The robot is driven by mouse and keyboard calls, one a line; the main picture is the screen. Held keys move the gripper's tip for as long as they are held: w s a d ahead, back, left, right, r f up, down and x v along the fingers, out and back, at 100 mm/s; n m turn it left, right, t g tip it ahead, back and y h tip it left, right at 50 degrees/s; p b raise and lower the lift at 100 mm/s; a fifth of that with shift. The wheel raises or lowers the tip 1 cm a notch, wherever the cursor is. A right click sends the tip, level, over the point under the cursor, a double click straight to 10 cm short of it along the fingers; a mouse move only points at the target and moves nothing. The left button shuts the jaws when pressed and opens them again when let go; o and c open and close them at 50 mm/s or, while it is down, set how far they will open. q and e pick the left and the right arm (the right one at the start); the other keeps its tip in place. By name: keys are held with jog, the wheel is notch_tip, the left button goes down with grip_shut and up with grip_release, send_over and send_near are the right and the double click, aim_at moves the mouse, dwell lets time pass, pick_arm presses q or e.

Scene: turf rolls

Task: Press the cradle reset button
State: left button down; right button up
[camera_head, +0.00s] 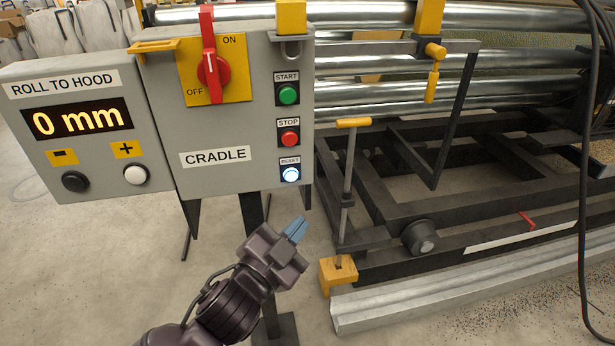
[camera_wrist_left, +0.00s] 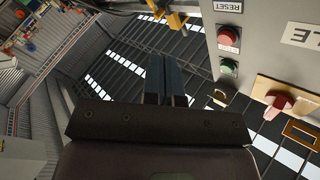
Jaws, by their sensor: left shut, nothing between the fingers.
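The cradle reset button (camera_head: 291,174) glows white-blue under its RESET label, at the lower right of the grey CRADLE control box (camera_head: 215,130). In the left wrist view the box (camera_wrist_left: 265,50) appears upside down. Its RESET label (camera_wrist_left: 229,6) is at the top edge, and the button itself is out of frame. My left gripper (camera_head: 295,229) is below the button in the head view, apart from it. Its blue fingers are shut with nothing between them, and they also show in the left wrist view (camera_wrist_left: 166,62). My right gripper is not in view.
Above reset are the red STOP button (camera_head: 289,138) and green START button (camera_head: 288,95). A red rotary switch (camera_head: 212,70) sits left of them. The ROLL TO HOOD display box (camera_head: 82,125) adjoins. A dark cradle frame with a yellow-handled lever (camera_head: 353,123) stands at right.

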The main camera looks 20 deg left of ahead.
aim_at(291, 175)
pick_arm(q)
jog(key=shift+w+d+r+t, duration=0.35)
jog(key=shift+w+r, duration=0.15)
jog(key=shift+w, duration=0.15)
jog(key=shift+w, duration=0.1)
jog(key=w+a, duration=0.5)
jog(key=w, duration=0.2)
jog(key=shift+b, duration=0.4)
jog(key=shift+w, duration=0.1)
dwell(1.7)
